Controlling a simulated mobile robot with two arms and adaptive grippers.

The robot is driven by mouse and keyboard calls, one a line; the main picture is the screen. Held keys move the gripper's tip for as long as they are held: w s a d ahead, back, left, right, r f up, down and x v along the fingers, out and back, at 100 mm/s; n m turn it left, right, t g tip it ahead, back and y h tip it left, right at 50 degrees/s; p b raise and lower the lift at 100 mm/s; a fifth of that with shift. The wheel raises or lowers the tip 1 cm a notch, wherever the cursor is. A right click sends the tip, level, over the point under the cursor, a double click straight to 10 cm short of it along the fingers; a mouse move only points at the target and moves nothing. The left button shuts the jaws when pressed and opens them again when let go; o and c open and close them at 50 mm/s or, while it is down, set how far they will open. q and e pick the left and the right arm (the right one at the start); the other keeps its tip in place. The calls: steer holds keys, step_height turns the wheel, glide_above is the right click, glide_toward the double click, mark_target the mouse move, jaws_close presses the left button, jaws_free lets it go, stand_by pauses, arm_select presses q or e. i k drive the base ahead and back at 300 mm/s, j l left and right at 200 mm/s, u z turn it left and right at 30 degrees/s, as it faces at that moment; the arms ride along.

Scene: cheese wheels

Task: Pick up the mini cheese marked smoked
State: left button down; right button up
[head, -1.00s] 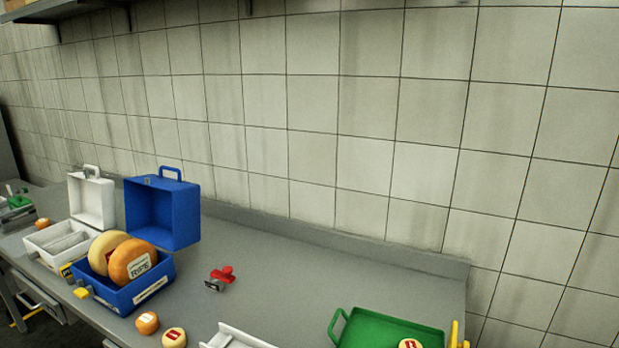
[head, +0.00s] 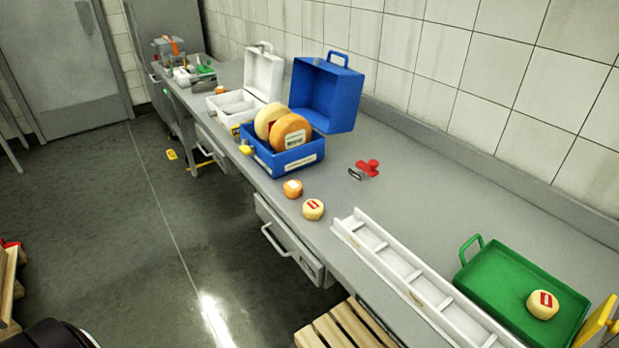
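Several mini cheeses show in the head view. An orange mini cheese (head: 293,188) with a pale label lies on the bench in front of the blue case. A pale mini cheese (head: 313,210) with a red label lies just right of it. Another pale mini cheese (head: 542,305) with a red label lies in the green tray (head: 487,275). A small orange one (head: 220,90) lies far back by the white case. The label words on the mini cheeses are too small to read, so I cannot tell which is smoked. Neither of my grippers is in view.
The grey bench (head: 430,180) runs along a tiled wall. An open blue case (head: 283,161) holds two big cheese wheels. A white case (head: 242,105), a red-handled stamp (head: 366,169) and a white divided rack (head: 410,280) stand on it. Pallet slats (head: 345,330) lie below the front edge.

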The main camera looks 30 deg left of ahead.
mark_target(293, 188)
steer(key=i+j, duration=0.1)
steer(key=j, duration=0.35)
steer(key=i+j+z, duration=0.1)
steer(key=j, duration=0.35)
steer(key=i+j, duration=0.15)
steer(key=j, duration=0.25)
steer(key=i+j+z, duration=0.1)
steer(key=j, duration=0.35)
